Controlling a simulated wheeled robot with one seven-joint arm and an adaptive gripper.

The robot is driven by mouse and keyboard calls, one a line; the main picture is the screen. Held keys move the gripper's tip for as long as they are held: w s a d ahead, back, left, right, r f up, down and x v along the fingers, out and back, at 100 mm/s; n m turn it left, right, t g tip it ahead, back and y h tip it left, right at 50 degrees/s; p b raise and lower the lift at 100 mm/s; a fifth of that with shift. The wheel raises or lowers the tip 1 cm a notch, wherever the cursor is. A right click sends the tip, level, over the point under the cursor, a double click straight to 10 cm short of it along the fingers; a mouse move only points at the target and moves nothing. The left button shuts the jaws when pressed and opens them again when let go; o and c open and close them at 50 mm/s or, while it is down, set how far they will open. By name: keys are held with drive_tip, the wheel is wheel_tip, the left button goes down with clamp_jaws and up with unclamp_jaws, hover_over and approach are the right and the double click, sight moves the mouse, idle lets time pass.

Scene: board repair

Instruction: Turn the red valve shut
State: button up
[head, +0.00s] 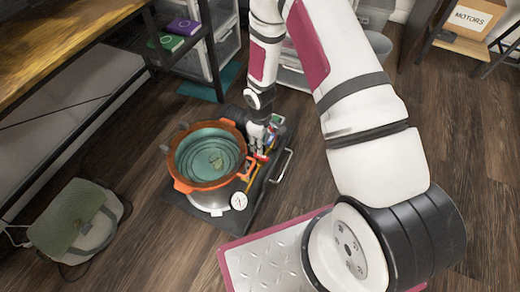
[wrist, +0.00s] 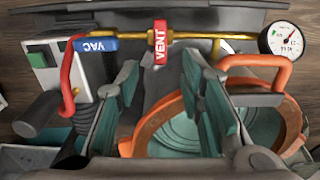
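The red valve handle (wrist: 160,43), marked VENT, shows in the wrist view on a thin yellow pipe (wrist: 205,36). The handle points up and down the picture, across the pipe. My gripper (wrist: 160,80) is open, with a greenish pad on each side. The handle appears between and beyond the two fingertips, with no visible contact. In the head view my gripper (head: 257,143) points down beside the pot, and the valve there is too small and partly covered to make out clearly.
A blue VAC handle (wrist: 97,44) lies along the same pipe, left of the red one, near a red hose (wrist: 67,80). A gauge (wrist: 280,38) is at the right. The orange-rimmed pot (head: 180,179) stands close by. A bag (head: 75,222) lies on the floor.

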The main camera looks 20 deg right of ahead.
drive_tip(key=shift+r, duration=2.25)
